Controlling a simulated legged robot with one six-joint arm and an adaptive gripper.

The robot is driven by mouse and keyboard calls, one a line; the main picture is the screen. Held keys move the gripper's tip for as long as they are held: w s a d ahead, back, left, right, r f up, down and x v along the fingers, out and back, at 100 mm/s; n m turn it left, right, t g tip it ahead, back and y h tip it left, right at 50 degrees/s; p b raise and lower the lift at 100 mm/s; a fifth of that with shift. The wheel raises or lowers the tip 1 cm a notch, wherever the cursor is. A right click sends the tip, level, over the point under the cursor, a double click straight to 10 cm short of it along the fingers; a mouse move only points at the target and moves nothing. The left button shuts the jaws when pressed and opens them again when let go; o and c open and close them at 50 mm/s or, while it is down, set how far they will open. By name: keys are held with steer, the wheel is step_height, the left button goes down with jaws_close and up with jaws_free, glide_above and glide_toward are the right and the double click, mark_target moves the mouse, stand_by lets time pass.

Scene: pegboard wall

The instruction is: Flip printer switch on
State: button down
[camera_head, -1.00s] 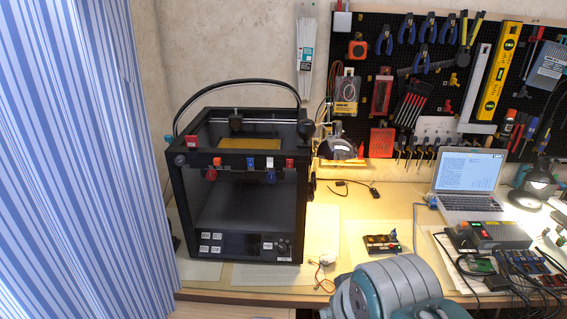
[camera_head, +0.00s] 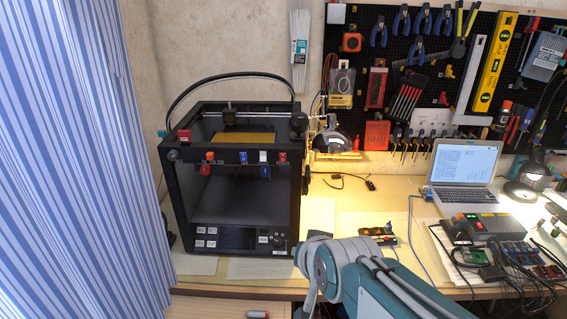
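The black 3D printer (camera_head: 237,170) stands upright on the workbench, left of centre. Its front bottom panel carries several white buttons at the left, a dark display, and a round knob (camera_head: 279,241) at the right. Red, orange, white and blue pieces sit along its top front edge, and a red piece (camera_head: 184,135) is on its top left corner. I cannot tell which part is the printer switch. My arm comes in from the lower right, with its joint in front of the bench by the printer's lower right corner. My gripper does not show.
A blue striped curtain (camera_head: 70,150) hangs close on the printer's left. A laptop (camera_head: 464,170), cables and electronics fill the bench's right. A pegboard (camera_head: 420,90) of tools is behind.

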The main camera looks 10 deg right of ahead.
mark_target(282, 156)
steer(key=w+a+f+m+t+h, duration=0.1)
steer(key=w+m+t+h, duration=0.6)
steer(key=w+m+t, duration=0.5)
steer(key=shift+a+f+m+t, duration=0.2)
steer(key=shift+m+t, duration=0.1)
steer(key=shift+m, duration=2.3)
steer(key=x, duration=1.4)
